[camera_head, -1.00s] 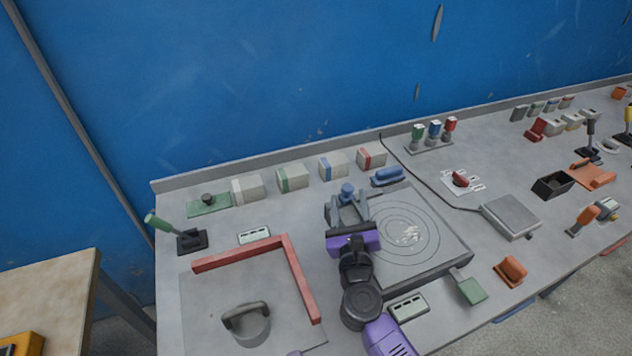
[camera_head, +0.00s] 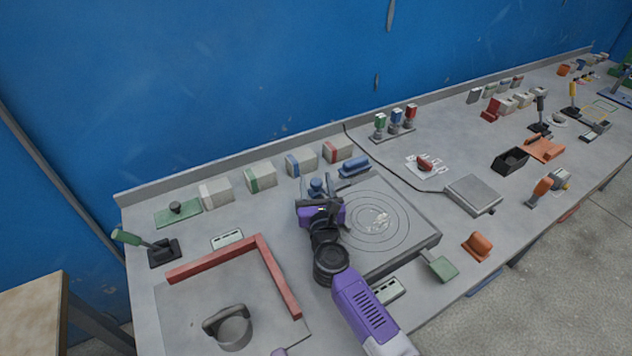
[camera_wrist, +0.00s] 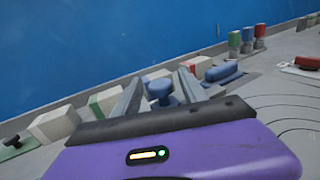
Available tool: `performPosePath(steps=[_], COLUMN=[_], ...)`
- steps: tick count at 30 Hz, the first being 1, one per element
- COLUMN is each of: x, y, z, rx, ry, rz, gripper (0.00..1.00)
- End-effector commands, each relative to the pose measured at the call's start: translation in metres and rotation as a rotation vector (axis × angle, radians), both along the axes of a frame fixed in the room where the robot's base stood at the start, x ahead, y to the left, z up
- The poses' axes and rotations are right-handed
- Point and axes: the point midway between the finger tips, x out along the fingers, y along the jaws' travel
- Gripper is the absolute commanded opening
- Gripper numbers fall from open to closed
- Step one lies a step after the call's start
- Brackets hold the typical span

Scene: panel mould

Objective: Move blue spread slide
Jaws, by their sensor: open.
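A blue round knob (camera_head: 317,186) stands at the back left edge of the grey plate with rings (camera_head: 412,226); I take it for the blue spread slide. My gripper (camera_head: 319,194) is over the plate's left side, close in front of the knob. In the wrist view, the knob (camera_wrist: 159,88) shows between the two grey fingers of my open gripper (camera_wrist: 160,78). I cannot tell whether the fingers touch it. The knob's base and any track under it are hidden by my gripper.
A blue handle-like block (camera_head: 355,167) lies just behind the plate. Several pale blocks with coloured bands, one of them green (camera_head: 260,178), line the back. A red L-shaped rail (camera_head: 280,275) lies front left. A green paddle (camera_head: 441,267) lies at the plate's front.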

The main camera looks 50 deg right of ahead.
Motion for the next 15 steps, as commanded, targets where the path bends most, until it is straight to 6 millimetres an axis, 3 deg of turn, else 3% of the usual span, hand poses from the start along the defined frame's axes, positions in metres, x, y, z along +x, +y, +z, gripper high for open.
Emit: performPosePath(steps=[8, 15], x=[0.0011, 0.001], y=[-0.001, -0.0009], z=[-0.0006, -0.0005], rx=[0.0, -0.001], ry=[0.001, 0.002], rz=[0.001, 0.0], gripper=[0.5, 0.03])
